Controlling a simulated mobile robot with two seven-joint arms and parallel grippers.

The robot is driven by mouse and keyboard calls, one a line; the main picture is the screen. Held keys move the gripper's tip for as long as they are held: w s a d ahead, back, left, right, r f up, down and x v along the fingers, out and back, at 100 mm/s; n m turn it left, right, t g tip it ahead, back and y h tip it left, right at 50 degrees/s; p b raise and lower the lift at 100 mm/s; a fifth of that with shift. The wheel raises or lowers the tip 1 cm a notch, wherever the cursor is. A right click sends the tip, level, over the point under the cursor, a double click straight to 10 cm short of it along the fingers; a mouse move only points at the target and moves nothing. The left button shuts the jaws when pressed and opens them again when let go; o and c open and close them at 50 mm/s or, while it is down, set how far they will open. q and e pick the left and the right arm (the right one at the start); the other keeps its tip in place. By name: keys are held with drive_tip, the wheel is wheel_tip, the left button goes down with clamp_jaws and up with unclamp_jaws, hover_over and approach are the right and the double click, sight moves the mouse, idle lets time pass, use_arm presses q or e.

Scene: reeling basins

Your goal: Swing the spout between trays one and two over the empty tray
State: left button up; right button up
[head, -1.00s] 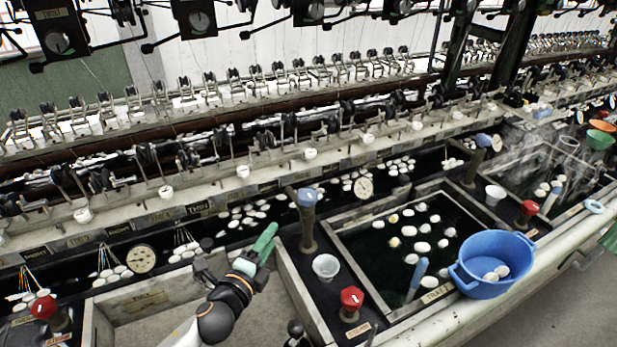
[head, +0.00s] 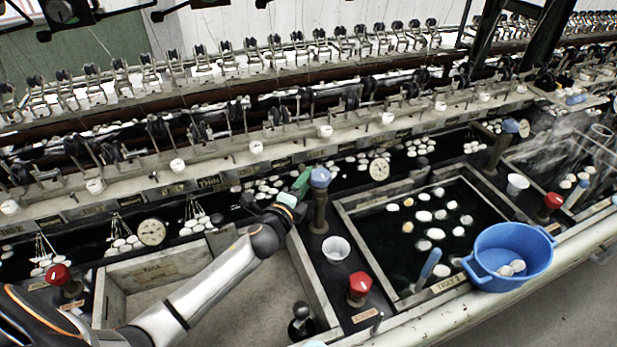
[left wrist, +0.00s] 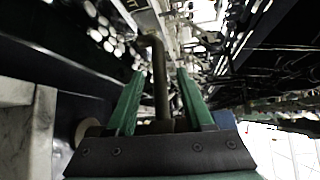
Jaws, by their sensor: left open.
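The spout (head: 320,212) is a brown upright pipe with a blue top, on the dark strip between two trays. Which way its outlet points is hard to tell. The empty tray (head: 107,300) at left has a pale bare floor, partly hidden by my left arm. The tray to the right (head: 347,222) holds dark water and white cocoons. My left gripper (head: 302,180), with green fingers, is open just left of the spout's top. In the left wrist view the spout's pipe (left wrist: 160,80) shows between the open fingers (left wrist: 157,100); contact cannot be told. My right gripper is not in view.
A white cup (head: 336,249) and a red knob (head: 359,288) stand on the strip in front of the spout. A blue basin (head: 508,256) sits on the right tray's front edge. A second blue-topped spout (head: 500,148) stands farther right. A long trough with cocoons runs behind.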

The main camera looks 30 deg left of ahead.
use_arm(q)
drive_tip(key=shift+w+a+f, duration=0.1)
drive_tip(key=shift+w+f, duration=0.05)
drive_tip(key=shift+w, duration=1)
clamp_jaws()
idle(0.7)
